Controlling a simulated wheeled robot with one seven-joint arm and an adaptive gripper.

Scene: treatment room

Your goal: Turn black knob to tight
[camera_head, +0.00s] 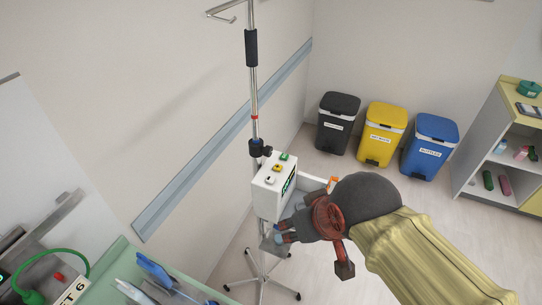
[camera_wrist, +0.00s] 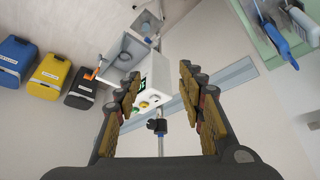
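The black knob (camera_head: 266,150) is part of a black clamp on the upright metal pole (camera_head: 254,95), just above the white box with coloured buttons (camera_head: 268,192). In the wrist view the black knob (camera_wrist: 158,126) shows between the finger bases, low in the picture, with the white box (camera_wrist: 153,80) beyond it. My gripper (camera_head: 280,234) is in front of the lower part of the box in the head view. In the wrist view my gripper (camera_wrist: 160,75) has its two fingers wide apart with nothing held between them. The knob is apart from the fingers.
A black bin (camera_head: 338,122), a yellow bin (camera_head: 382,134) and a blue bin (camera_head: 430,146) stand along the back wall. A shelf unit (camera_head: 490,140) is at the right. A green-edged trolley (camera_head: 112,262) with tools is at the lower left. A wall rail (camera_head: 205,160) runs behind the pole.

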